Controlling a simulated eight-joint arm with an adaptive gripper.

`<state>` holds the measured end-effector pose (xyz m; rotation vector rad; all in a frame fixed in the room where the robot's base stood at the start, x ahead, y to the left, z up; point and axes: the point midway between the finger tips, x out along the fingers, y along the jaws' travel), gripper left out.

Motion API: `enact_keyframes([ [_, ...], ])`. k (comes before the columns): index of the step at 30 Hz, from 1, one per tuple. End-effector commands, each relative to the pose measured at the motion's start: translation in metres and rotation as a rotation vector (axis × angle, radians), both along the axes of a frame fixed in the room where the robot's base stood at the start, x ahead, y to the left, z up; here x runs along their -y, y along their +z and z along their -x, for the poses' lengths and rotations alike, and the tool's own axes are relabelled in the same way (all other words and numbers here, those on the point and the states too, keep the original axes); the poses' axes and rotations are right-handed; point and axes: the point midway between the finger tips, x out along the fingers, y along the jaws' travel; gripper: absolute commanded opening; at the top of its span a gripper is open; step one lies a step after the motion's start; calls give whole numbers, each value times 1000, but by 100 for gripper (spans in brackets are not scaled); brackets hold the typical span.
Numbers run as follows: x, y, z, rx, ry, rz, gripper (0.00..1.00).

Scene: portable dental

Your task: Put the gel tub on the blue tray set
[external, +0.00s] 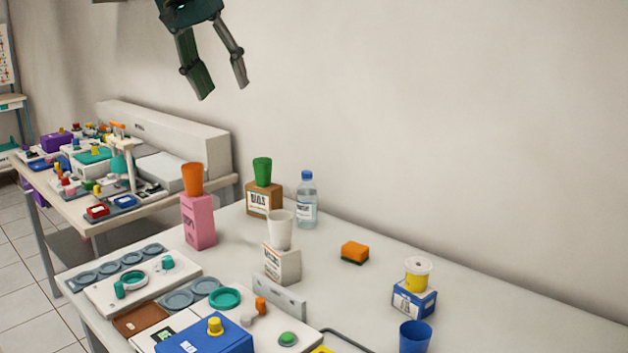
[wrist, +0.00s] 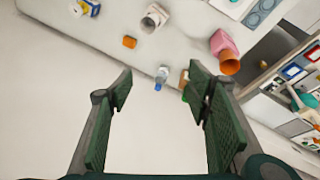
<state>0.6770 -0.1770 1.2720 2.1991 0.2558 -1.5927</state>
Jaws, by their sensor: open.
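My gripper (external: 224,90) is open and empty, high above the back of the table; in the wrist view its two fingers (wrist: 160,92) stand wide apart. A small white tub with a yellow band (external: 417,275), likely the gel tub, sits on a blue and white box (external: 414,301) at the right. Both show small at the top left of the wrist view, the blue box there (wrist: 93,7) partly cut off. A blue case with a yellow knob (external: 205,340) lies at the front left; I cannot tell whether it is the blue tray set. My gripper is far from all of these.
An orange sponge (external: 354,252), a clear bottle (external: 306,203), a pink box (external: 199,222) with an orange cup, a brown box (external: 263,200) with a green cup, and a white cup (external: 280,230) on a box stand around. A blue cup (external: 414,337) is near the front.

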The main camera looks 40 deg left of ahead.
Motion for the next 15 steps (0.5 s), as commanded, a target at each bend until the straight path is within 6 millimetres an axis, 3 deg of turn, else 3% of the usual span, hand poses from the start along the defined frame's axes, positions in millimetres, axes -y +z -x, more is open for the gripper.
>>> enact_keyframes([
  [15, -82, 2, 90, 116, -132, -73, 49],
])
